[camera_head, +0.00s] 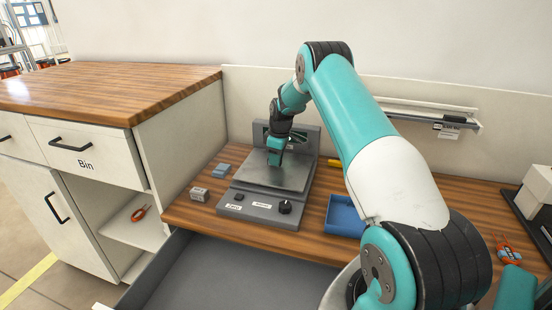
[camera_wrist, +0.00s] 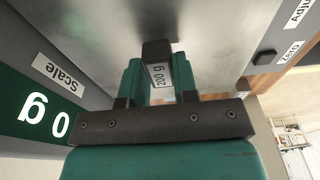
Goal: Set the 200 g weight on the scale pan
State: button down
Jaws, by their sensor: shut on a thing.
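The scale (camera_head: 262,208) stands on the wooden bench with a flat grey metal pan (camera_head: 262,178). Its pan also fills the upper part of the wrist view (camera_wrist: 225,40). The display (camera_wrist: 35,118) reads 0 g. My gripper (camera_head: 274,163) is over the rear part of the pan, pointing down. In the wrist view, my gripper (camera_wrist: 158,80) is shut on the 200 g weight (camera_wrist: 157,50), a dark block with a white label. The weight is close to the pan; I cannot tell whether it touches. In the head view the weight is not clearly visible.
A blue tray (camera_head: 344,218) sits right of the scale. Small blue blocks (camera_head: 222,170) and a grey block (camera_head: 199,194) lie to its left. An open grey drawer (camera_head: 215,270) is in front. The scale's display post (camera_head: 300,135) rises behind the pan.

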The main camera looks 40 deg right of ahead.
jog(key=shift+f, duration=0.3)
jog(key=shift+f, duration=0.1)
jog(key=c, duration=0.9)
grip_release()
